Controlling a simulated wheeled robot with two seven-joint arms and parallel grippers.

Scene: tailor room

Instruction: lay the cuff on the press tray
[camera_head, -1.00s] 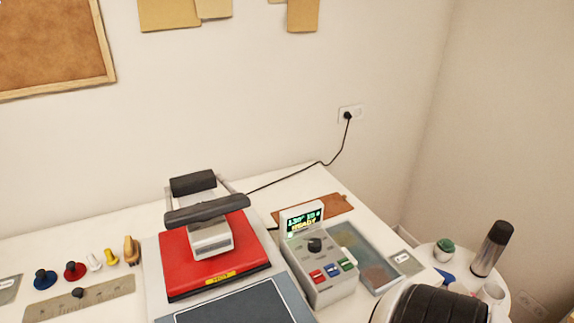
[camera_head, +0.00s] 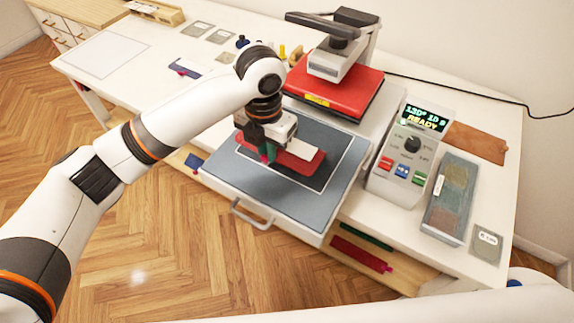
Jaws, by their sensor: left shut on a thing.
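The red cuff (camera_head: 309,164) is at the dark panel in the middle of the press tray (camera_head: 235,185), a grey-blue plate with a front handle. My left gripper (camera_head: 268,155) is over the tray, shut on the cuff at its left part. The gripper hides part of the cuff. I cannot tell whether the cuff lies fully on the tray or is held just above it. My right gripper is not in view.
The press's red upper plate (camera_head: 350,92) stands behind the tray. A control box (camera_head: 408,150) reading READY is to the right, beside a shallow tray of swatches (camera_head: 452,195). The table's left part has free room.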

